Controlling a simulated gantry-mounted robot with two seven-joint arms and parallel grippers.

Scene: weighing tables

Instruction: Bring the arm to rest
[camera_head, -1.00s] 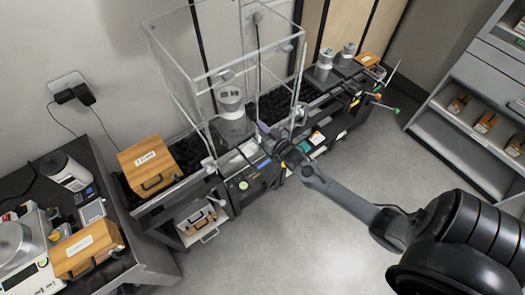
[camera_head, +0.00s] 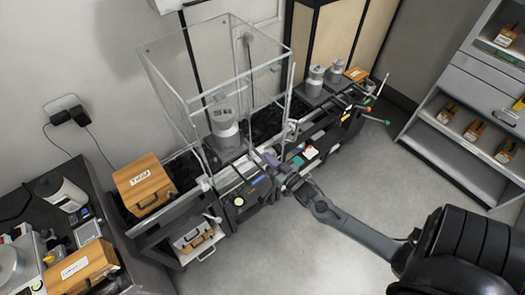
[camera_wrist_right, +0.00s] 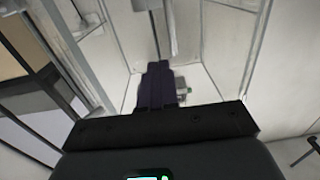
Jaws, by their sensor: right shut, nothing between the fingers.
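My right arm (camera_head: 345,222) reaches in from the lower right in the head view. Its gripper (camera_head: 270,158) has purple fingers and is at the front of the glass weighing case (camera_head: 215,75), near the case's lower right corner. The fingers are shut with nothing between them. I cannot tell whether the fingers touch anything. My left gripper is not in view.
A large grey weight (camera_head: 223,118) stands inside the case. Smaller weights (camera_head: 315,80) and a wooden box (camera_head: 356,74) stand to its right. A labelled wooden box (camera_head: 143,185) is at left. Shelving (camera_head: 455,140) is at right. Open floor (camera_head: 270,250) lies in front.

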